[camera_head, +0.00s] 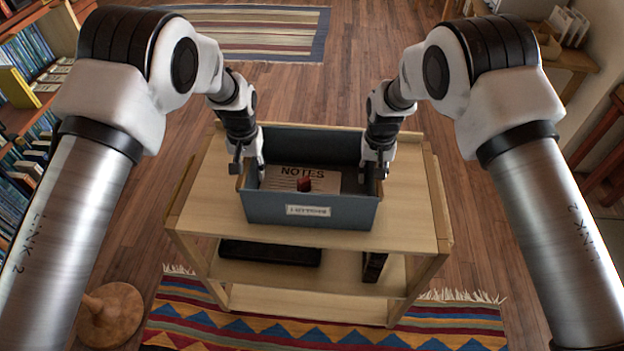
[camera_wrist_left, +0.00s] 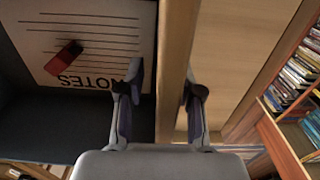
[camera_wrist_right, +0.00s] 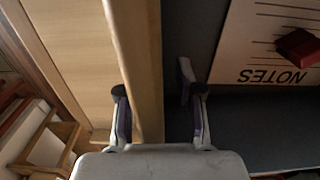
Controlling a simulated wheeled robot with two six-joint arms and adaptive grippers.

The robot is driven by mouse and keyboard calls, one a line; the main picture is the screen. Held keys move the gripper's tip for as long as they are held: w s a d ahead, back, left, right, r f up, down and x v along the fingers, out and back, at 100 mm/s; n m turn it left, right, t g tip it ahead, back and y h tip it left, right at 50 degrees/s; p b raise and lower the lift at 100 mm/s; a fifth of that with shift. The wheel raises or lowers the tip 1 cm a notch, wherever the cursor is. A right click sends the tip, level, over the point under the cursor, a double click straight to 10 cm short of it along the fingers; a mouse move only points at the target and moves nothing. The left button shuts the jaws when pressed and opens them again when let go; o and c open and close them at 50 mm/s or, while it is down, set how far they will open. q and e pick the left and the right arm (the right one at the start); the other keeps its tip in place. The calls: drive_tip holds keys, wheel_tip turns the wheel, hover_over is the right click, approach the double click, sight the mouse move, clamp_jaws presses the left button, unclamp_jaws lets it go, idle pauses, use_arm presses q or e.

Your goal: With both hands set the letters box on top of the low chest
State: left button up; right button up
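The letters box (camera_head: 265,207) is a blue-grey open box with a white label on its front and wooden-looking side rims. It stands on the top of a wooden shelf cart (camera_head: 410,205). A NOTES sheet (camera_head: 285,174) and a small red object (camera_head: 304,184) lie inside. My left gripper (camera_wrist_left: 160,110) is open, its fingers apart on either side of the box's left wall. My right gripper (camera_wrist_right: 160,110) is open around the right wall, one finger inside the box and one outside. I cannot make out the low chest in any view.
The cart's lower shelf holds a dark flat case (camera_head: 270,253) and a dark upright item (camera_head: 374,266). A patterned rug (camera_head: 330,325) lies in front, with a round wooden stool (camera_head: 110,312) at left. Bookshelves (camera_head: 30,120) line the left; a striped rug (camera_head: 262,32) lies behind.

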use_arm(q)
drive_tip(key=shift+f, duration=0.4)
use_arm(e)
drive_tip(key=shift+f, duration=0.45)
drive_tip(key=shift+r, duration=0.1)
use_arm(q)
clamp_jaws()
use_arm(e)
clamp_jaws()
use_arm(q)
drive_tip(key=shift+r, duration=0.1)
